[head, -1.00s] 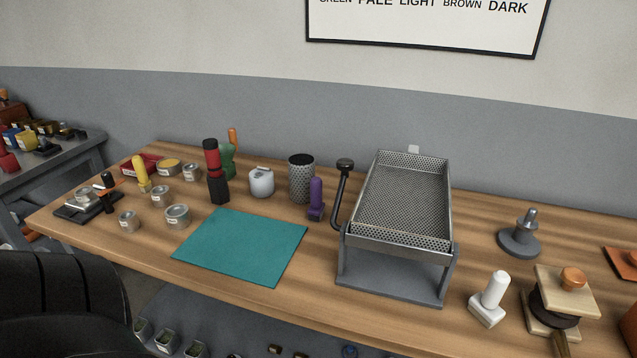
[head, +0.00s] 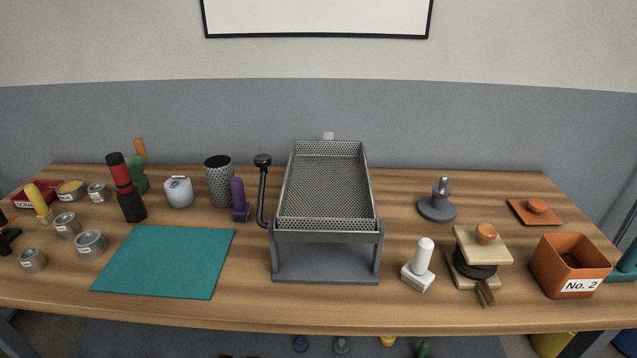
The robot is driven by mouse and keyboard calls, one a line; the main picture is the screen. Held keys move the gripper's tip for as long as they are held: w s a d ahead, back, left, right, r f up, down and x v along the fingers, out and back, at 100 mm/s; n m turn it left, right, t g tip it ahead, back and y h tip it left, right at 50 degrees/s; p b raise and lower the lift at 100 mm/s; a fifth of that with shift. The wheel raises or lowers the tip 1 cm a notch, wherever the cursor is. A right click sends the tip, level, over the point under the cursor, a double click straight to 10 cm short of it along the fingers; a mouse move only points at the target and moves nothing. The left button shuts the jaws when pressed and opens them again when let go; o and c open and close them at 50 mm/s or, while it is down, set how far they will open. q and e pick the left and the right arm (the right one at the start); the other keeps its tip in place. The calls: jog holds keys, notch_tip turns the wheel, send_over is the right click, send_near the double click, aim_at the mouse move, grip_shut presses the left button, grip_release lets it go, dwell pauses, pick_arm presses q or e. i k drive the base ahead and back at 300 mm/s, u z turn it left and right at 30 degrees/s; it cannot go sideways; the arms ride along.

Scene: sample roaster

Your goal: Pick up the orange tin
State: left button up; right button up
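An orange square tin (head: 571,266) with a white "No. 2" label stands upright near the right front of the wooden bench. It is open at the top and something dark shows inside. An orange flat lid (head: 535,211) with a round knob lies on the bench behind it. Neither of my grippers shows in the head view.
A wood and black press-like tool (head: 480,262) and a white-handled stamp (head: 421,265) stand left of the tin. A mesh tray on a grey stand (head: 326,255) fills the middle. A teal mat (head: 165,262) lies left. A teal object (head: 627,262) is close to the tin's right.

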aim_at(565, 265)
jog(key=u, duration=2.35)
jog(key=k, duration=1)
jog(key=z, duration=1.95)
